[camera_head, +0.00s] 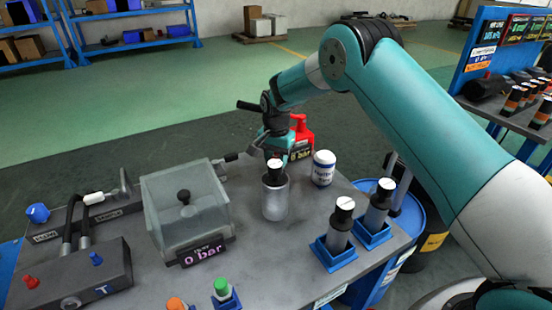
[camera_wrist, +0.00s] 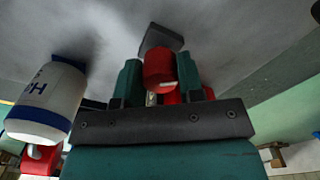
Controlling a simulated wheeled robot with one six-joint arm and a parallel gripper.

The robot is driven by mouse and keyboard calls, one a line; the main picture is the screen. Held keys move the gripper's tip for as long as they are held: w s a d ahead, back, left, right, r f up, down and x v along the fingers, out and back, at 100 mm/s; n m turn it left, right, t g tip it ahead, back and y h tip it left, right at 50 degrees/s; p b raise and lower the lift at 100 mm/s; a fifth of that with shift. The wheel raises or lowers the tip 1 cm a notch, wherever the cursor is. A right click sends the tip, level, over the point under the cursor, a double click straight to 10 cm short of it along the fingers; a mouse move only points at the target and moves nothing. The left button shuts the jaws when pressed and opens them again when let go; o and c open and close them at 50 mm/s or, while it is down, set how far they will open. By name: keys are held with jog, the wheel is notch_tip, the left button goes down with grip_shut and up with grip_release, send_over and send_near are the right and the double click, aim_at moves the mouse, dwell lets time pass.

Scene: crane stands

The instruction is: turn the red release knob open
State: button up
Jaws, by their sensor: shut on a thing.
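The red knob (camera_wrist: 158,68) shows in the wrist view between the two teal fingers of my gripper (camera_wrist: 159,78), which is shut on it. A pale mark shows on the knob's near edge. A dark block (camera_wrist: 160,37) lies just beyond the knob.
A metal cup (camera_head: 274,200) with a dark-topped part stands in front of my gripper. A white bottle (camera_head: 323,169) is close on the right; it also shows in the wrist view (camera_wrist: 48,100). A clear-walled box (camera_head: 187,213) stands left. Two dark-capped cylinders stand in blue holders (camera_head: 333,252) at front right.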

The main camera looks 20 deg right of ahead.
aim_at(276, 157)
dwell(0.4)
jog(key=o, duration=0.9)
jog(key=shift+r, duration=0.15)
notch_tip(276, 157, up, 17)
jog(key=shift+r+b, duration=0.1)
jog(key=shift+b, duration=0.45)
